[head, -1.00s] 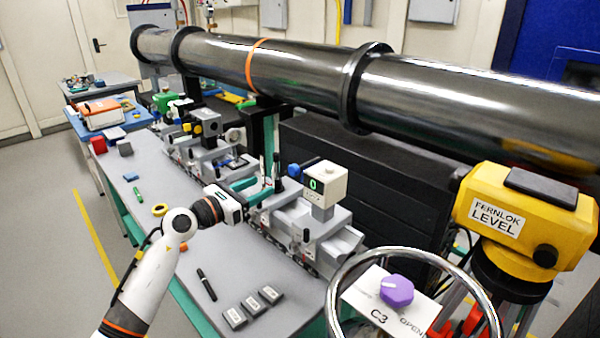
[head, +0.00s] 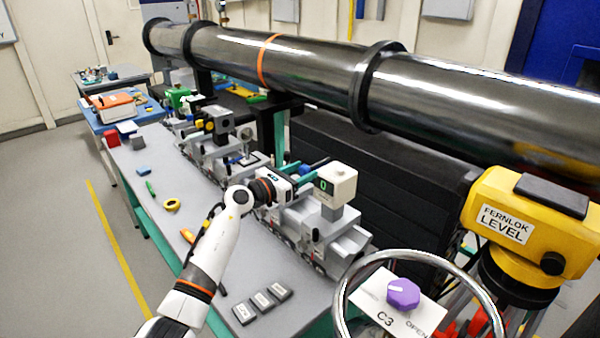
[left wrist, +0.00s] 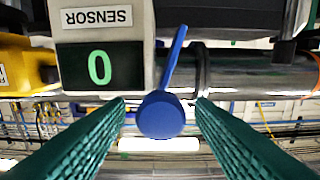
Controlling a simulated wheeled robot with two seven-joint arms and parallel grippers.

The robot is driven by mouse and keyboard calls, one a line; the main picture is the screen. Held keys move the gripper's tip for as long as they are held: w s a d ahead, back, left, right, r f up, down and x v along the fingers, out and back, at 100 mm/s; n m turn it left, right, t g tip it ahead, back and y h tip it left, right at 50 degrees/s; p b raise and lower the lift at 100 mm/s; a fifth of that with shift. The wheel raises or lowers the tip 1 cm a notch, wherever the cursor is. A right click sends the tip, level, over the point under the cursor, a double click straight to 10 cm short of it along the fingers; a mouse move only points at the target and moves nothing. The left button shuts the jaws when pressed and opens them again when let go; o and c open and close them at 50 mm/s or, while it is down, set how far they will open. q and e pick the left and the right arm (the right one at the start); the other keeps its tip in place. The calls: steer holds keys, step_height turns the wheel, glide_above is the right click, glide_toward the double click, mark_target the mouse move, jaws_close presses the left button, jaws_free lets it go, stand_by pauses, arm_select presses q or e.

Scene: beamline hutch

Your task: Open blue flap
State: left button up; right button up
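The blue flap handle (left wrist: 161,115) has a round blue end and a thin blue lever in the left wrist view. It stands beside the sensor box (left wrist: 98,62), which displays a green 0. My left gripper (left wrist: 161,102) is open, with its green fingers on either side of the blue round end. No grip on it shows. In the head view, my left gripper (head: 304,177) is beside the pale sensor box (head: 336,186), and the blue part (head: 317,163) is partly hidden behind the fingers. My right gripper is not in view.
A large dark pipe (head: 320,70) runs behind. A metal handwheel (head: 341,300), a purple knob (head: 403,293) and a yellow level (head: 528,222) stand at right.

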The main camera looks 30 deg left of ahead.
arm_select(q)
jaws_close()
steer(key=shift+f, duration=0.1)
steer(key=shift+f+m+b, duration=0.15)
steer(key=shift+m+b, duration=0.55)
steer(key=shift+b, duration=0.3)
steer(key=m+b, duration=0.9)
steer(key=b, duration=0.2)
steer(key=shift+m+b, duration=1.3)
steer(key=shift+b, duration=0.05)
steer(key=shift+o, duration=0.3)
jaws_free()
steer(key=shift+r, duration=0.2)
